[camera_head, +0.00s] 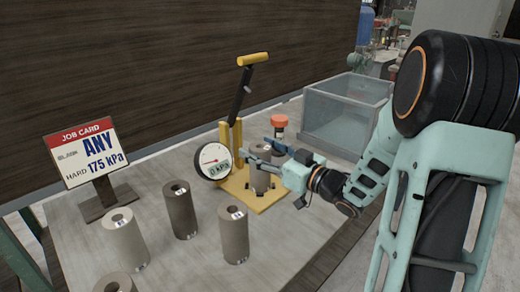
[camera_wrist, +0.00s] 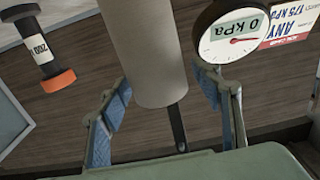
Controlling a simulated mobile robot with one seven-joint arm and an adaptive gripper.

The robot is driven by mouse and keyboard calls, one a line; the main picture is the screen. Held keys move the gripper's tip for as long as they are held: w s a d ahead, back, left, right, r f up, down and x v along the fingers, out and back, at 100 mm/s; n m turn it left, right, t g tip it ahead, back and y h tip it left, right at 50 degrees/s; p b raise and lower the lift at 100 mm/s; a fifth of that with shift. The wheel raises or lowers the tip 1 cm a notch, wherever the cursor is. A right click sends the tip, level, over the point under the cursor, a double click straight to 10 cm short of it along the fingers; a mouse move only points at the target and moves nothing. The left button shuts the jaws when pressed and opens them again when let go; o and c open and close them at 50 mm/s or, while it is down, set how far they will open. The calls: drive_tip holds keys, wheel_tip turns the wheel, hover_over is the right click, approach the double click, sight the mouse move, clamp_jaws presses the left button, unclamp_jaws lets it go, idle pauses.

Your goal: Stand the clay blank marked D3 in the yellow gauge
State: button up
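The yellow gauge (camera_head: 272,198) stands on the table with its lever raised and its dial (camera_head: 212,162) reading 0 kPa. The dial also shows in the wrist view (camera_wrist: 232,32). A grey-brown hollow clay blank (camera_head: 260,180) stands upright at the gauge's yellow base; its mark is not visible. My gripper (camera_head: 267,153) is at the upper part of this blank. In the wrist view my gripper (camera_wrist: 165,98) has its blue fingertips spread, one on each side of the blank (camera_wrist: 150,50), with gaps showing. I cannot read D3 on any blank.
Several other blanks stand at the front left: a dark one (camera_head: 181,210), a lighter one (camera_head: 124,240), one nearer the middle (camera_head: 233,235). A job card (camera_head: 88,152) reads ANY, 175 kPa. An orange-capped object (camera_head: 280,122) and a clear bin (camera_head: 345,112) stand behind.

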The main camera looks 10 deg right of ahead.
drive_tip(key=shift+r, duration=0.1)
drive_tip(key=shift+r, duration=0.15)
drive_tip(key=p+v, duration=0.1)
drive_tip(key=v, duration=1.1)
